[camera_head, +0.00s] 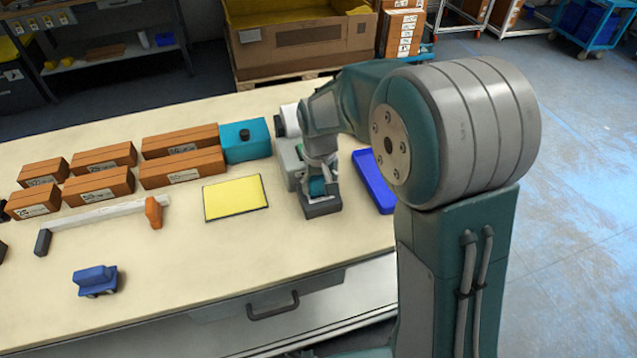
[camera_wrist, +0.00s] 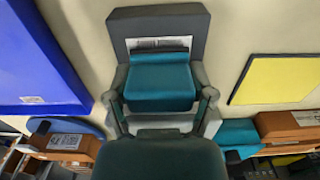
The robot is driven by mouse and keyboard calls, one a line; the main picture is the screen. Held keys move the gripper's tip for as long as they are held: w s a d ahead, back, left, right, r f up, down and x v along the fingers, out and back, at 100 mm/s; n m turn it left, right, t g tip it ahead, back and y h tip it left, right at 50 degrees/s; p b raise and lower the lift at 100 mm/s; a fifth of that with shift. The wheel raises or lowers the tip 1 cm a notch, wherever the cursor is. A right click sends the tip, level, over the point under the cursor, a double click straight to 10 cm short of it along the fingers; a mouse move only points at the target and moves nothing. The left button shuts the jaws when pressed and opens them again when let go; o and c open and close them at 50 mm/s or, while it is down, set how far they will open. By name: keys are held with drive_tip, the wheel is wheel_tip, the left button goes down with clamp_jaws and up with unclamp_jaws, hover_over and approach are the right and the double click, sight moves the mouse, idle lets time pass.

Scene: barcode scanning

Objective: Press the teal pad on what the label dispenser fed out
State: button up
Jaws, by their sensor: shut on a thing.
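My gripper (camera_head: 318,176) points down over the front of the label dispenser (camera_head: 290,163), a grey body with a white roll at the back. In the wrist view my gripper (camera_wrist: 160,92) is shut on the teal pad (camera_wrist: 158,82), with one finger on each side. Beyond the pad lies the dispenser's dark grey plate (camera_wrist: 190,30), with a white printed label (camera_wrist: 158,44) on it. The pad covers part of the label. I cannot tell whether the pad touches it. In the head view the dark plate (camera_head: 323,209) shows just under the gripper.
A blue tray (camera_head: 373,182) is close on the right, and a yellow mat (camera_head: 236,198) on the left. A teal box with a black knob (camera_head: 245,141) and several brown boxes (camera_head: 182,168) stand behind. A blue stamp-like object (camera_head: 95,280) is front left. The front middle of the table is clear.

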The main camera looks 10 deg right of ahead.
sight(319, 178)
drive_tip(key=shift+f, duration=0.6)
idle(1.1)
drive_tip(key=shift+r, duration=0.1)
drive_tip(key=shift+r, duration=3.45)
drive_tip(key=shift+s, duration=0.1)
